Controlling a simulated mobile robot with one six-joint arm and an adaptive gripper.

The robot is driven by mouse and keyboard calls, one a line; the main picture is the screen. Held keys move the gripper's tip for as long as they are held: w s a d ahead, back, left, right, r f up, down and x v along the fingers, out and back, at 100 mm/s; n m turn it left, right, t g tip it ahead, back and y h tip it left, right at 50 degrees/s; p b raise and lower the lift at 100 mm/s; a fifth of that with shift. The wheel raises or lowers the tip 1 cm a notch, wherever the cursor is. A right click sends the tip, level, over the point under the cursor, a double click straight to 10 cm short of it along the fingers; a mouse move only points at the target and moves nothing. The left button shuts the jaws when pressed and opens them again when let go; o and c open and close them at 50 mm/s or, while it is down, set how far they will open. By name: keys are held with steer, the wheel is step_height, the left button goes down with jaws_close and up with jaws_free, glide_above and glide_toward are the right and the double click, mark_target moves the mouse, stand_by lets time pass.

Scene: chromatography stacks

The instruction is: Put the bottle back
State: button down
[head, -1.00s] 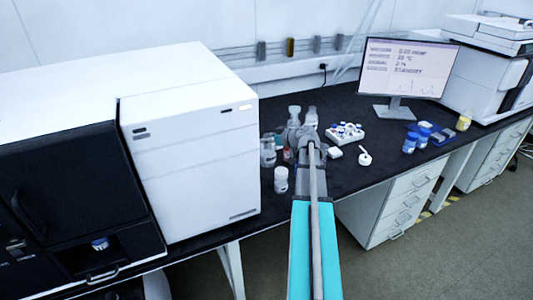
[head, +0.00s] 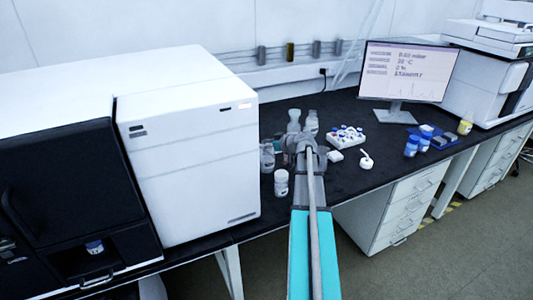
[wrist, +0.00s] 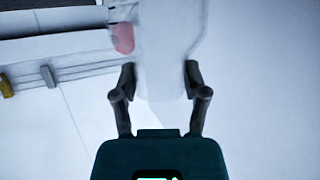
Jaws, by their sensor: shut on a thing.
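My gripper (wrist: 160,82) is shut on a pale, translucent bottle (wrist: 168,45), with one finger on each side of it in the wrist view. A pink-red patch shows beside the bottle there, and I cannot tell what it belongs to. In the head view my gripper (head: 302,142) is over the dark bench, right of the white instrument. A clear bottle (head: 294,117) shows just behind it, probably the held one; my arm hides its lower part. Whether it touches the bench cannot be told.
A white-capped bottle (head: 281,183) stands at the bench front and a clear jar (head: 267,156) behind it. Another clear bottle (head: 313,120) is close to my gripper. Right are a vial rack (head: 346,143), a small white dish (head: 366,161), blue-capped bottles (head: 411,146) and a monitor (head: 408,75).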

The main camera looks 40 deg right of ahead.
steer(key=shift+f+b, duration=1.05)
steer(key=shift+f, duration=0.3)
steer(key=shift+c, duration=0.6)
jaws_free()
steer(key=shift+r, duration=0.15)
steer(key=p+v, duration=0.4)
steer(key=v, duration=0.8)
steer(key=shift+p, duration=0.35)
